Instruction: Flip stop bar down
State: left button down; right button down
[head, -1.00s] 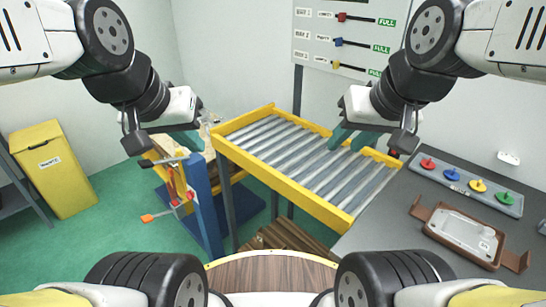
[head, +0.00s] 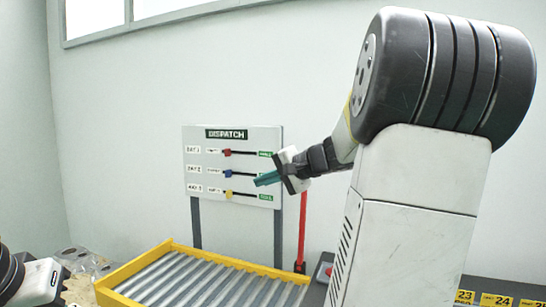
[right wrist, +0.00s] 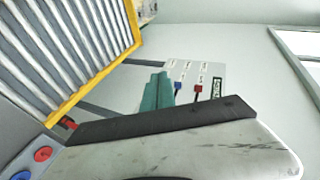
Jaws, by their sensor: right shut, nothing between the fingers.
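The red stop bar (head: 302,232) stands upright at the far right corner of the roller conveyor (head: 142,264) in the head view. In the right wrist view, a small red part (right wrist: 67,123) shows by the conveyor's yellow corner; the rest there is hidden behind my gripper body. My right gripper (head: 258,180) is shut and empty. Its teal fingers also show together in the right wrist view (right wrist: 157,92). In the head view the fingers appear up and left of the bar's top, in front of the board, apart from the bar. My left gripper's fingers are out of view.
A dispatch board (head: 232,140) with red, blue and yellow sliders stands behind the conveyor. A red button box (head: 324,268) sits right of the bar. Numbered yellow labels (head: 495,299) line the right counter. The conveyor rollers are bare.

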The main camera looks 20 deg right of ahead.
jog(key=w+d+r+m+t+h, duration=0.1)
jog(key=d+m+t+h, duration=0.1)
jog(key=d, duration=0.7)
jog(key=w+d+r+m+t+h, duration=0.1)
jog(key=w+d+m+t+h, duration=0.1)
jog(key=d, duration=0.8)
jog(key=w+d+r+m+t+h, duration=0.1)
jog(key=d+m, duration=0.3)
jog(key=d, duration=0.6)
jog(key=shift+w+t+h, duration=0.65)
jog(key=shift+t+h, duration=0.05)
jog(key=shift+h, duration=0.2)
jog(key=w, duration=1)
jog(key=shift+s+a, duration=0.3)
jog(key=shift+a, duration=0.65)
jog(key=shift+s+a, duration=0.3)
jog(key=shift+a, duration=0.65)
jog(key=shift+s, duration=0.1)
